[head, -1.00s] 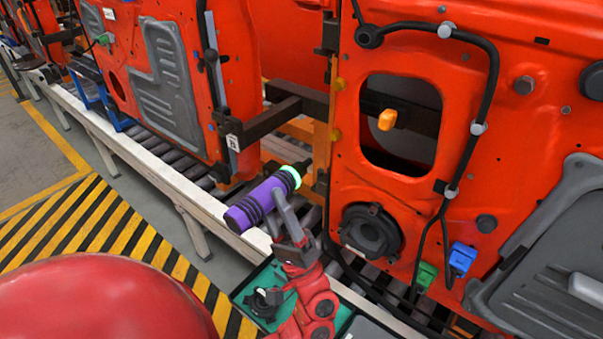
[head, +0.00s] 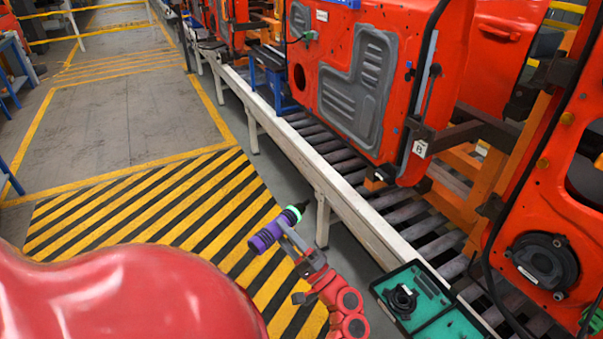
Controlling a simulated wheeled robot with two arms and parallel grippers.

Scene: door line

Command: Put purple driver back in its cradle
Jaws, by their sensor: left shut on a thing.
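The purple driver (head: 264,238) has a bright green ring and a dark tip, and points up and to the right. My left gripper (head: 284,225) is shut on it and holds it in the air, in front of the striped floor and left of the conveyor rail. A black round holder (head: 402,300) sits in a green-lined tray (head: 432,318) to the right of the gripper, apart from the driver. I cannot tell whether this holder is the driver's cradle. My right gripper is not in view.
The conveyor's pale rail (head: 345,208) runs from the upper left to the lower right. Orange door panels (head: 310,75) hang over its rollers. A blue stand (head: 273,85) is farther up the line. The yellow-black striped floor (head: 150,205) is clear.

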